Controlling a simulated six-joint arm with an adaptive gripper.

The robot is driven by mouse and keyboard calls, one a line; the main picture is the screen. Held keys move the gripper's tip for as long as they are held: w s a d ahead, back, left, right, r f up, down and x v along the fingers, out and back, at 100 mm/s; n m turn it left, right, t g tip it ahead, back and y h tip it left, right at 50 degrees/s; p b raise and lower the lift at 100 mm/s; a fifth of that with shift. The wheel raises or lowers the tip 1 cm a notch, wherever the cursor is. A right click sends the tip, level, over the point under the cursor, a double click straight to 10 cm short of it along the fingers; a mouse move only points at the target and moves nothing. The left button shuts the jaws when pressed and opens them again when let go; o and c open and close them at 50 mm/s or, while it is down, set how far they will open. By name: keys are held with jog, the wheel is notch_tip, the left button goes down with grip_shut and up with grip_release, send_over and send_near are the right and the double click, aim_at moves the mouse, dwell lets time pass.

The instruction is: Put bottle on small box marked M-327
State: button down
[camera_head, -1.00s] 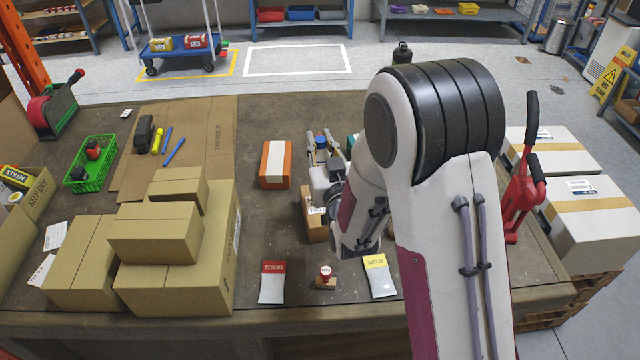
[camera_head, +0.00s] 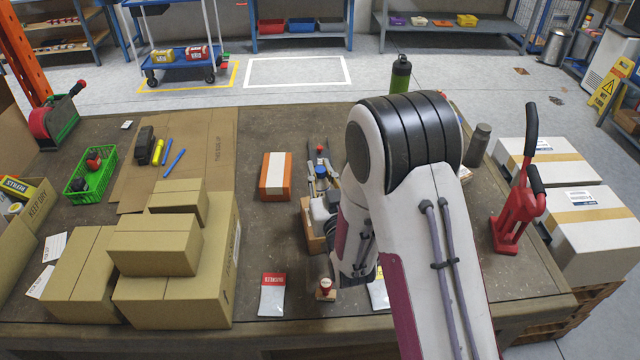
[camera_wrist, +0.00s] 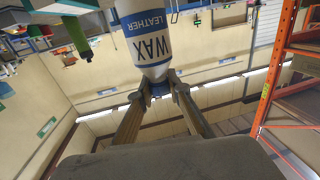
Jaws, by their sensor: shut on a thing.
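The white wax bottle with a blue-bordered leather label (camera_wrist: 148,35) fills the upper middle of the wrist view.
An orange box (camera_head: 276,178) lies left of my gripper. Stacked cartons (camera_head: 175,275) fill the left front. A red-handled stamp (camera_head: 325,288) and a red-topped card (camera_head: 272,297) are near the front edge.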

aim_at(322, 191)
jog(key=shift+f, duration=2.05)
jog(key=shift+f, duration=0.1)
jog(key=c, duration=1.9)
grip_release()
jog(key=shift+s, duration=0.1)
jog(key=shift+s+d, duration=0.2)
jog(key=shift+s, duration=1)
jog(key=shift+s+d, duration=0.2)
jog(key=shift+s, duration=1.05)
jog(key=shift+s+d, duration=0.2)
jog(key=shift+s, duration=1)
jog(key=shift+w+r, duration=0.1)
jog(key=shift+r, duration=0.1)
